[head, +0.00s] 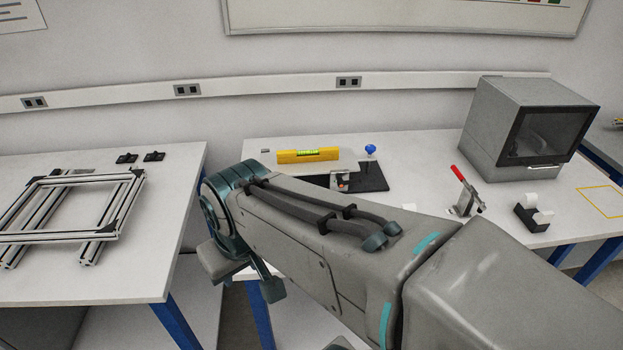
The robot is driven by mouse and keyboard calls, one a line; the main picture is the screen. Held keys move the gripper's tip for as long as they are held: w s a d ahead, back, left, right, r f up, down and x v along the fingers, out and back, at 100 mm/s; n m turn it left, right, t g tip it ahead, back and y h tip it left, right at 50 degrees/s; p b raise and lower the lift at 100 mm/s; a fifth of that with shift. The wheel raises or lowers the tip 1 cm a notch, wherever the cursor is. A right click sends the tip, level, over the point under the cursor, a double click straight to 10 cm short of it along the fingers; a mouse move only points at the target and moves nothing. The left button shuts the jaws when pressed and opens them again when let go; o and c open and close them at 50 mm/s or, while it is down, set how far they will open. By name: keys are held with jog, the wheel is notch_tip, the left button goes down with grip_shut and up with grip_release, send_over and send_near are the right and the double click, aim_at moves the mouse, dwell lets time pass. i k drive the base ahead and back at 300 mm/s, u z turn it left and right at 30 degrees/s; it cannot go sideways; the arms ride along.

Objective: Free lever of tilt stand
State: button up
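The tilt stand stands on the middle table, partly hidden behind my arm. Its black base (373,179) shows to the right, with a blue ball knob (370,149) standing up near its back edge. A light plate (280,168) lies to the left of the base, with a yellow spirit level (308,156) at its back edge. A small metal clamp-like part (340,179) sits at the front of the stand. My arm reaches across the view in front of the stand. My gripper's fingers cannot be made out.
A toggle clamp with a red handle (457,173) stands right of the stand, near a black holder with white rolls (532,215). A grey box with a dark window (528,130) stands at the back right. The left table bears an aluminium frame (70,212).

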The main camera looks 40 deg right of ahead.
aim_at(341, 183)
jog(key=k, duration=0.65)
jog(key=z, duration=1.15)
jog(key=i, duration=1)
jog(key=u, duration=0.35)
jog(key=k, duration=0.5)
jog(key=z, duration=0.3)
jog(key=i, duration=0.5)
